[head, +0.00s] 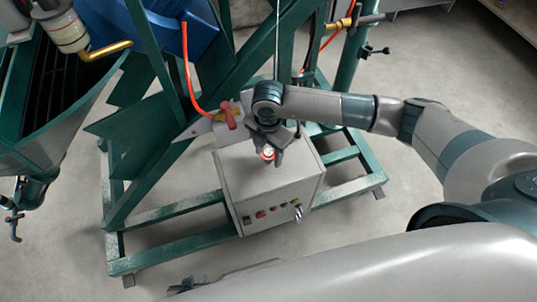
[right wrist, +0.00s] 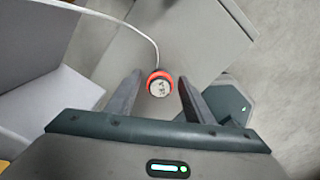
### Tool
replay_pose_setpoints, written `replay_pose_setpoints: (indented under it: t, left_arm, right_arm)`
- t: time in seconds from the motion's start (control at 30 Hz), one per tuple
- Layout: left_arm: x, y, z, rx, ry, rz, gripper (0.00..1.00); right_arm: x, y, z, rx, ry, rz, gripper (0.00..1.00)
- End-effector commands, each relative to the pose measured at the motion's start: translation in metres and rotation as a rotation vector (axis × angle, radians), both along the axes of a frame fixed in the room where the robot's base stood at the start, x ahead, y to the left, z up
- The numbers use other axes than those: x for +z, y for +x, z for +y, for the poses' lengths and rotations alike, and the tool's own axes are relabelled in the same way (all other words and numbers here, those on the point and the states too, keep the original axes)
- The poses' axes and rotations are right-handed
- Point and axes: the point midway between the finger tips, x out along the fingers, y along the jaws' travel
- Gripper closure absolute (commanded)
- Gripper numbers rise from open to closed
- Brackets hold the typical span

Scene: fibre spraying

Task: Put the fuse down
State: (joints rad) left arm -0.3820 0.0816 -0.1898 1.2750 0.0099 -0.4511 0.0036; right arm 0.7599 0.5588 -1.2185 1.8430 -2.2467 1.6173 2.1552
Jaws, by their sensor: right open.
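The fuse appears to be the small round piece with a pale, marked top and a red rim (head: 268,153), seen over the top of the grey control box (head: 240,180). My right gripper (head: 272,150) points down over the box. In the right wrist view the red-rimmed piece (right wrist: 159,84) sits between the tips of my open right gripper (right wrist: 160,79), with small gaps at both sides. I cannot tell whether it touches the box top. My left gripper does not show clearly in any view.
The box front carries several buttons and a switch (head: 298,211). A green steel frame (head: 175,248) surrounds the box. A red-handled valve (head: 229,115) and an orange hose (head: 188,75) are close on the left. A thin pale cable (right wrist: 135,27) runs towards the piece. Floor at right is clear.

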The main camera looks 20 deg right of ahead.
Motion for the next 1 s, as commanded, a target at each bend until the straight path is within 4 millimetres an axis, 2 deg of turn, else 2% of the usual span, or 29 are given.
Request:
replay_pose_setpoints:
  t: [0.23, 0.4, 0.43, 0.5, 0.77, 1.0]
  left_arm:
    - [0.0, -0.001, -0.001, 0.0, -0.001, 0.0, 0.69]
    - [0.0, -0.001, -0.001, 0.001, -0.002, 0.001, 0.69]
    - [0.0, -0.001, -0.001, 0.001, -0.002, 0.001, 0.69]
    - [0.0, -0.001, -0.001, 0.001, -0.002, 0.001, 0.69]
    - [0.0, -0.001, -0.001, 0.001, -0.001, 0.002, 0.69]
    - [-0.003, -0.003, -0.001, 0.002, 0.002, 0.019, 0.69]
  right_arm:
    - [0.0, 0.0, 0.0, 0.0, 0.0, 0.0, 0.53]
    - [0.0, 0.0, 0.0, 0.0, 0.0, 0.0, 0.93]
    - [0.0, 0.0, 0.0, 0.0, 0.0, 0.0, 0.97]
    - [0.0, 0.0, 0.0, 0.0, 0.0, 0.0, 1.0]
    - [0.002, 0.0, 0.0, 0.0, 0.001, -0.001, 1.0]
    - [0.019, 0.001, 0.0, -0.001, 0.002, -0.003, 1.0]
